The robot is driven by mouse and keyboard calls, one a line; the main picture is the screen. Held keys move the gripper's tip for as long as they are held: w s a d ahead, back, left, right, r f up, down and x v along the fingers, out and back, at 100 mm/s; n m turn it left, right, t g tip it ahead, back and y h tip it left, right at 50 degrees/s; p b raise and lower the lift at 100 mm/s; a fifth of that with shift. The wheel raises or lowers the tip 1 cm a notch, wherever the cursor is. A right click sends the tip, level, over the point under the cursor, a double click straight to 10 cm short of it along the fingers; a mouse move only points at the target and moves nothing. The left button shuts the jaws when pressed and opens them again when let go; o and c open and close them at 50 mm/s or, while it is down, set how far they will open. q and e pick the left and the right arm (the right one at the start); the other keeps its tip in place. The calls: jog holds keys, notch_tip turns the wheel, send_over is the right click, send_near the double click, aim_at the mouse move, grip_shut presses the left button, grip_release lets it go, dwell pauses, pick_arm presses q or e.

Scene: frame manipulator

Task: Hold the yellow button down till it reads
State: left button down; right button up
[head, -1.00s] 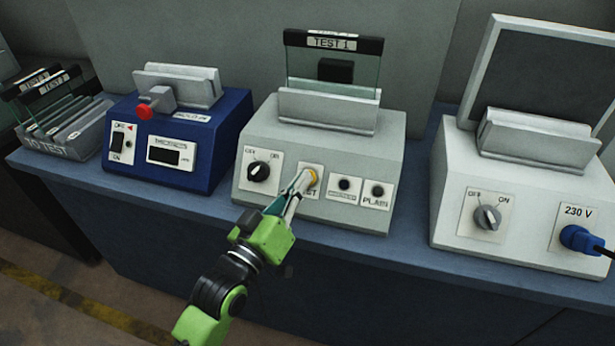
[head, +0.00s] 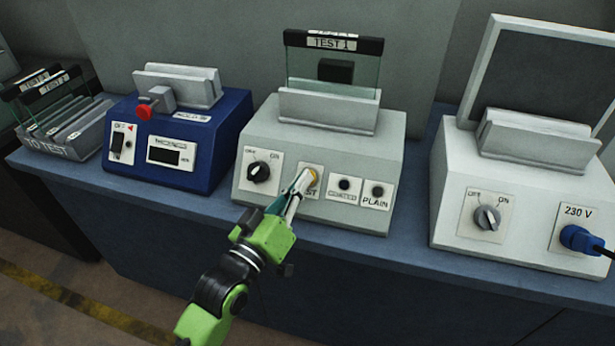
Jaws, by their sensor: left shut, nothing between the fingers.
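The yellow button (head: 312,176) is on the front of the light grey tester (head: 345,218), on a label partly hidden by my gripper. My left gripper (head: 301,181) is shut and empty, its fingertips at the button's left side and covering part of it. I cannot tell whether the button is pressed in. To its right are two small round windows, the "COATED" one (head: 344,185) and the "PLAIN" one (head: 378,191); both look dark. A glass plate marked TEST 1 (head: 303,66) stands upright in the tester's top slot. My right gripper is not in view.
The tester's OFF/ON knob (head: 258,172) is just left of the button. A blue device (head: 216,160) with a red knob stands to the left, beside a rack of plates (head: 36,143). A white device (head: 450,190) with a blue plug stands at the right.

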pick_arm(q)
jog(key=shift+w+f, duration=0.15)
jog(key=shift+w+d+f, duration=0.15)
jog(key=shift+w+f, duration=0.1)
jog(key=shift+w, duration=0.05)
dwell(0.9)
jog(key=shift+f, duration=0.1)
dwell(1.2)
jog(key=shift+s+r+p, duration=0.4)
jog(key=shift+r+p, duration=0.1)
jog(key=shift+p, duration=0.15)
jog(key=shift+s+a+r, duration=0.1)
jog(key=shift+s+a, duration=0.15)
